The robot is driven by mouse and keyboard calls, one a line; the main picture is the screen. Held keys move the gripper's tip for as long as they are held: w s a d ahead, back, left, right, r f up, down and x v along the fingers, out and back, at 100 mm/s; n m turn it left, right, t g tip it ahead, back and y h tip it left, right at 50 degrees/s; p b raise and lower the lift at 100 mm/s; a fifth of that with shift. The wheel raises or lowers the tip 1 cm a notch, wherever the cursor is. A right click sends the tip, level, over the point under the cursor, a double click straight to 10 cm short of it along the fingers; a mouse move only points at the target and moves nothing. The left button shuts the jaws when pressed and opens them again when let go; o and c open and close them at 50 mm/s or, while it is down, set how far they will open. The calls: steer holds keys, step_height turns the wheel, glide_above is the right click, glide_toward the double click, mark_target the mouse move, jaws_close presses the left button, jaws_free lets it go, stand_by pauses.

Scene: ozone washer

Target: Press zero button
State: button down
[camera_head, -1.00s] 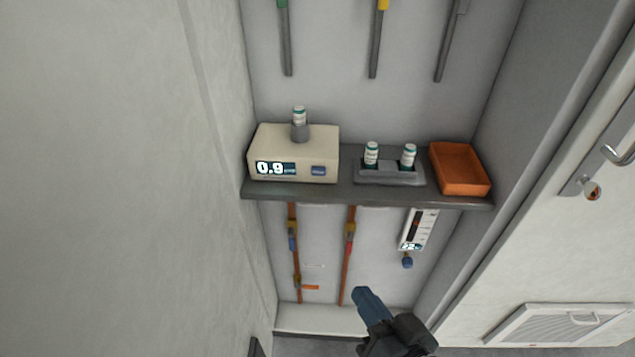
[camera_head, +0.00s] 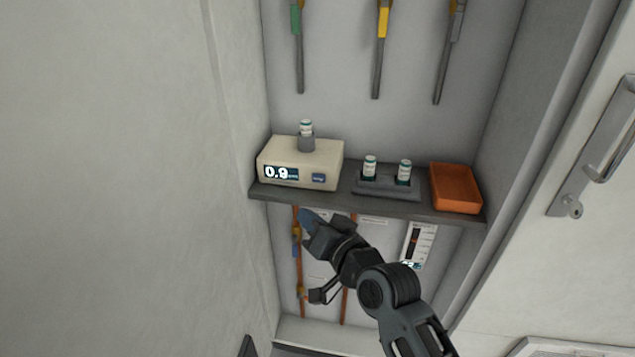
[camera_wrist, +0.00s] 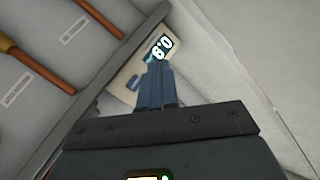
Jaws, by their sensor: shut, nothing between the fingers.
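The cream meter box (camera_head: 318,155) stands at the left end of the dark shelf, with a display (camera_head: 281,173) reading 0.9 on its front. The blue zero button (camera_head: 318,178) is to the right of the display. A small vial sits in a holder on top of the box. My gripper (camera_head: 306,214) is shut and empty, below the shelf's front edge and under the box in the head view. In the wrist view, the shut fingers (camera_wrist: 155,82) point toward the display (camera_wrist: 161,48), and the button (camera_wrist: 133,82) shows left of them. I see no contact with the button.
The shelf (camera_head: 370,205) also holds a grey rack (camera_head: 388,188) with two vials and an orange tray (camera_head: 455,188). Copper pipes (camera_head: 298,270) and a flow gauge (camera_head: 418,243) are below it. A wall (camera_head: 235,120) stands close on the left.

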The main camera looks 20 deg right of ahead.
mark_target(319, 178)
steer(key=w+d+b, duration=0.1)
steer(key=w, duration=0.1)
steer(key=w+d+b, duration=0.2)
steer(key=w+d, duration=0.1)
steer(key=shift+w+f, duration=0.1)
steer(key=shift+w, duration=0.25)
steer(key=shift+w+d+b, duration=0.5)
steer(key=shift+w+d, duration=0.05)
steer(key=shift+w, duration=0.15)
steer(key=shift+w+d, duration=0.1)
steer(key=shift+w, duration=0.05)
stand_by(1.6)
steer(key=shift+w+d, duration=0.15)
steer(key=shift+w, duration=0.05)
steer(key=shift+w+d+b, duration=0.25)
steer(key=shift+w+b, duration=0.05)
steer(key=shift+b, duration=0.1)
stand_by(0.8)
steer(key=shift+s+a, duration=0.1)
steer(key=shift+s+a+p, duration=0.35)
steer(key=shift+s+p, duration=0.05)
steer(key=shift+s, duration=0.15)
